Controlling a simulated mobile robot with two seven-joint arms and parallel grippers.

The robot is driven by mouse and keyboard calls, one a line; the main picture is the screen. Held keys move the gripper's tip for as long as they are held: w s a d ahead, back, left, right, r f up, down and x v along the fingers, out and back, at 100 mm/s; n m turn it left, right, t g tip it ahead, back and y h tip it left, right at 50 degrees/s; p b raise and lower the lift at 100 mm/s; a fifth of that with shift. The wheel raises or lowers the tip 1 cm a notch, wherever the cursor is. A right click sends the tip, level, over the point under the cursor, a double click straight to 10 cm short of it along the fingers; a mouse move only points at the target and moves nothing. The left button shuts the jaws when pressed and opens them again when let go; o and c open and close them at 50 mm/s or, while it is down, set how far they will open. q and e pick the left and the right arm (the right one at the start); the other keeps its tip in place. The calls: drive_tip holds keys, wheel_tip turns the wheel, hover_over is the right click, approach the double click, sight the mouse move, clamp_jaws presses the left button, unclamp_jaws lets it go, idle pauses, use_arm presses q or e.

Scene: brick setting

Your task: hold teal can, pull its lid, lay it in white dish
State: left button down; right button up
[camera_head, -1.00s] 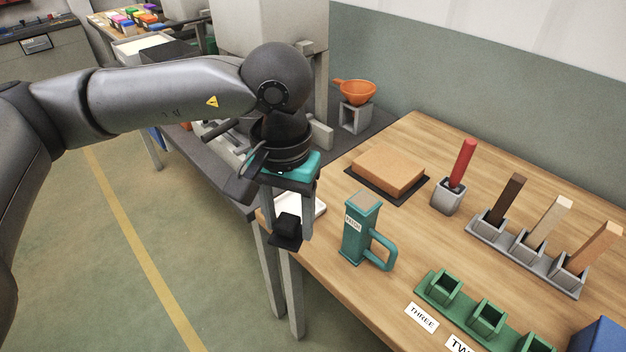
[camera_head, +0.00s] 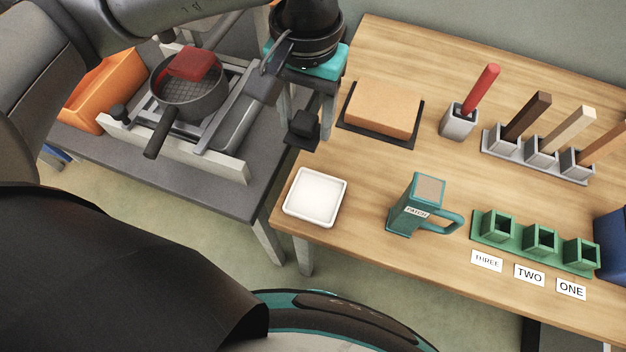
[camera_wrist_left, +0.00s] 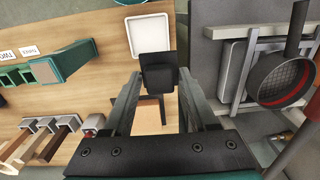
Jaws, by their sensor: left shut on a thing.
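The teal can (camera_head: 403,218), labelled PATCH, stands upright on the wooden table with its handle to the right. Its square top shows brown, and no gripper touches it. The white dish (camera_head: 316,196) lies empty at the table's left front corner and also shows in the wrist view (camera_wrist_left: 149,36). My left gripper (camera_head: 304,124) is shut on a black lid-like piece (camera_wrist_left: 157,76), a block with a flat plate. It holds the piece in the air, above and behind the dish in the head view. My right gripper is out of view.
A brown block on a black mat (camera_head: 381,107) is behind the can. A green rack (camera_head: 531,243) with name cards stands right of it. A grey side table (camera_head: 235,200) holds a pan (camera_head: 190,98). Table between dish and can is clear.

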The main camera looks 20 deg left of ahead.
use_arm(q)
drive_tip(key=shift+s+d+r+p, duration=0.4)
drive_tip(key=shift+d+r, duration=0.1)
drive_tip(key=shift+r, duration=0.2)
drive_tip(key=shift+s+d+r, duration=0.15)
drive_tip(key=shift+d+r, duration=0.05)
drive_tip(key=shift+d, duration=0.05)
drive_tip(key=shift+s+d+p, duration=0.15)
drive_tip(key=shift+d+p, duration=0.1)
drive_tip(key=shift+p, duration=0.15)
drive_tip(key=shift+s+d+f, duration=0.1)
drive_tip(key=shift+f, duration=0.15)
drive_tip(key=b, duration=0.2)
hover_over(316, 196)
wheel_tip(316, 196, down, 14)
drive_tip(key=shift+s+f, duration=0.1)
drive_tip(key=shift+f, duration=0.05)
drive_tip(key=shift+f+b, duration=0.3)
drive_tip(key=shift+f, duration=2.2)
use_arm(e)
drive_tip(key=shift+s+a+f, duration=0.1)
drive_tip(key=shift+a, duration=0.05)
